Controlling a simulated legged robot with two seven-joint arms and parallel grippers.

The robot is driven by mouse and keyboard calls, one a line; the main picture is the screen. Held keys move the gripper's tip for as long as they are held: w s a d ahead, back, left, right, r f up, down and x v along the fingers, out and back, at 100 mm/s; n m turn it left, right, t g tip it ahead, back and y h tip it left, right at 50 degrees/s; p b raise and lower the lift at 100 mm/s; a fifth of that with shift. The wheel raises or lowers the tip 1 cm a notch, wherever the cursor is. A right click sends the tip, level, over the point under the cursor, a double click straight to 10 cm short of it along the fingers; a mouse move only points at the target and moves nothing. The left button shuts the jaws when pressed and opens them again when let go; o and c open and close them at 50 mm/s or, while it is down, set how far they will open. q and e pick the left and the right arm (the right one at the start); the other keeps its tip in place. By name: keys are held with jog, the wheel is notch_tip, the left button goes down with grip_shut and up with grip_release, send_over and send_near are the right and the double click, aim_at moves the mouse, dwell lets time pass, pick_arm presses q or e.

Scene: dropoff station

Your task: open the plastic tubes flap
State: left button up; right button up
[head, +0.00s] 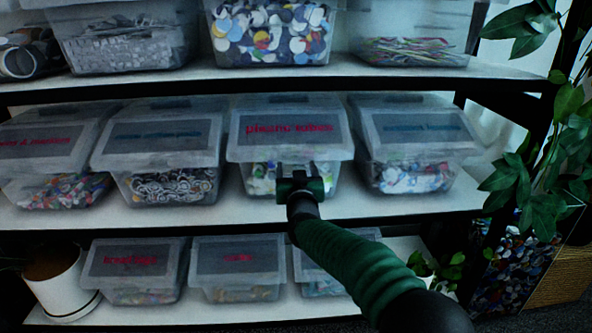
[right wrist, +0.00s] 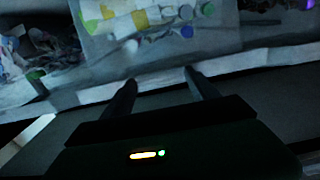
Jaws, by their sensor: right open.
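The plastic tubes bin (head: 289,150) is a clear box on the middle shelf, with red lettering on its front flap (head: 290,127). The flap looks closed. My right gripper (head: 298,168) is in front of the lower front of this bin, below the flap, with its fingers apart and nothing between them. In the right wrist view, the open fingers (right wrist: 158,82) point toward the shelf edge and the bin's clear front (right wrist: 150,25), with white, yellow and blue pieces inside. I cannot tell whether the fingertips touch the bin. My left gripper is not in view.
Similar lidded bins stand close on both sides, one on the left (head: 165,155) and one on the right (head: 415,145). More bins fill the upper shelf (head: 270,35) and lower shelf (head: 237,268). A leafy plant (head: 535,190) hangs at the right.

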jog(key=shift+a, duration=0.15)
jog(key=c, duration=0.9)
grip_shut()
jog(key=shift+a, duration=0.15)
jog(key=shift+c, duration=0.7)
grip_release()
jog(key=o, duration=2)
jog(key=shift+o, duration=0.2)
jog(key=shift+s, duration=0.1)
